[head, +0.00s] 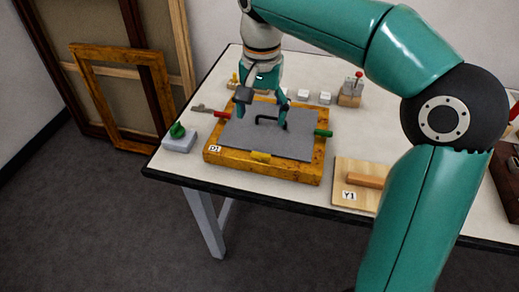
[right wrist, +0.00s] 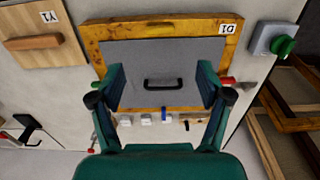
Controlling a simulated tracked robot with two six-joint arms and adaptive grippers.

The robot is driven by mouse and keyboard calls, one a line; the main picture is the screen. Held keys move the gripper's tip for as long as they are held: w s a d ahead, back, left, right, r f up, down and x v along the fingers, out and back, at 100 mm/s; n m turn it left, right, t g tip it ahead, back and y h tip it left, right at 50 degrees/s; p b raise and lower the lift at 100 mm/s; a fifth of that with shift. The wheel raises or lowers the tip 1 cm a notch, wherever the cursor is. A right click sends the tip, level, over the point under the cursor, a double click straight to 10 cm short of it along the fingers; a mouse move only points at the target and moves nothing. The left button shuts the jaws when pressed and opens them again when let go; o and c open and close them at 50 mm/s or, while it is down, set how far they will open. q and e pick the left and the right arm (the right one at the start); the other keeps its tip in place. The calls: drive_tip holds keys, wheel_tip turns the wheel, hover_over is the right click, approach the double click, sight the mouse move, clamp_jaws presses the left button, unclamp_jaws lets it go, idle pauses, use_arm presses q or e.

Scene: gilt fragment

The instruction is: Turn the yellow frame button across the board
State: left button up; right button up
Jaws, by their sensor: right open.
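The gilt frame marked D1 (head: 215,157) lies flat on the table, with a grey board (head: 240,137) in it and a black handle (head: 268,119) on the board. The yellow button (head: 260,156) is on the front bar and looks lengthwise along it. A red button (head: 222,114) at left and a green one (head: 323,133) at right look turned across the edge. My right gripper (head: 263,113) is open above the board; in the right wrist view its fingers (right wrist: 162,80) are apart on either side of the handle, empty. The right wrist view also shows a blue button (right wrist: 163,113). My left gripper is out of view.
A grey block with a green knob (head: 178,138) stands left of the frame. A wooden board marked Y1 (head: 342,171) with a wooden handle lies to the right. White blocks (head: 303,94) and a red-tipped device (head: 350,93) stand behind. Picture frames (head: 120,100) lean against the wall.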

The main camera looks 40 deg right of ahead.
sight(260, 153)
wheel_tip(260, 153, down, 12)
drive_tip(key=shift+w+f+b, duration=0.1)
drive_tip(key=shift+f+b, duration=0.1)
drive_tip(key=shift+b, duration=0.45)
